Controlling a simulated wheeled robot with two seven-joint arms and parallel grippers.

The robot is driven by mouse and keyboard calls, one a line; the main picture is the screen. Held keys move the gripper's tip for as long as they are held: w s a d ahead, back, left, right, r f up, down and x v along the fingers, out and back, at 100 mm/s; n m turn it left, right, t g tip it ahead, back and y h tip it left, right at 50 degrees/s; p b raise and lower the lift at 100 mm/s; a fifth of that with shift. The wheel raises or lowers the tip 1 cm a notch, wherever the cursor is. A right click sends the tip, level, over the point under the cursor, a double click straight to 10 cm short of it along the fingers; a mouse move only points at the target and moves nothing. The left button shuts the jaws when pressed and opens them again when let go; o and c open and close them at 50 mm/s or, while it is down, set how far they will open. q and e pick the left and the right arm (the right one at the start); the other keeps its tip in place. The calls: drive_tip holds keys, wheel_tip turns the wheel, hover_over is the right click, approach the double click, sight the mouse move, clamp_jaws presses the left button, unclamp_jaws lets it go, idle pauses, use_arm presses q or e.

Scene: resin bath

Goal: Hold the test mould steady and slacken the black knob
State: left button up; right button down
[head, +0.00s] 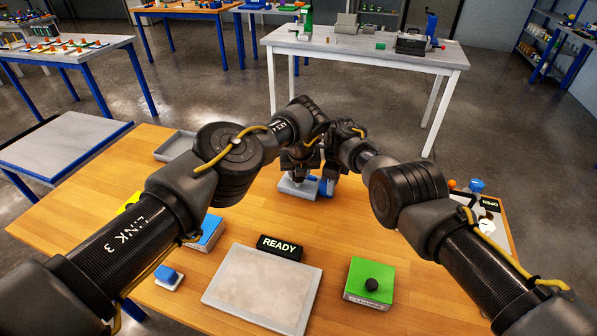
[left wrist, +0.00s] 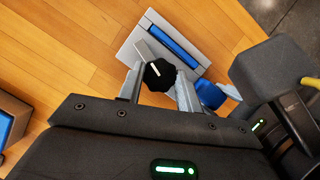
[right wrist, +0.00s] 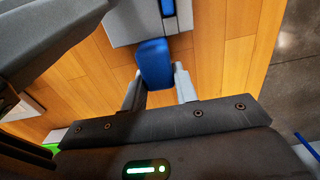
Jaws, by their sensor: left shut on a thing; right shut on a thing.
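The test mould (head: 290,189) is a light grey block with a blue strip on top, on the wooden table at the far middle. It also shows in the left wrist view (left wrist: 140,42) and at the top of the right wrist view (right wrist: 130,22). My left gripper (left wrist: 160,82) is shut on the black knob (left wrist: 158,74), which has a white line on its face. My right gripper (right wrist: 157,82) is shut on the mould's blue grip (right wrist: 155,62), at the mould's right side in the head view (head: 326,187). My arms hide the knob in the head view.
A pale grey plate (head: 262,288) and a READY sign (head: 280,247) lie at the near middle. A green box (head: 369,281) with a black button stands right of them. Blue items (head: 168,276) lie left; a grey tray (head: 176,146) lies behind my left arm.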

use_arm(q)
drive_tip(key=shift+n, duration=0.4)
drive_tip(key=o, duration=1)
drive_tip(key=shift+s+r, duration=0.1)
drive_tip(key=shift+s, duration=0.15)
drive_tip(key=shift+s+r, duration=0.25)
drive_tip(key=shift+r, duration=0.55)
drive_tip(key=shift+v, duration=2.8)
drive_tip(key=shift+d, duration=0.1)
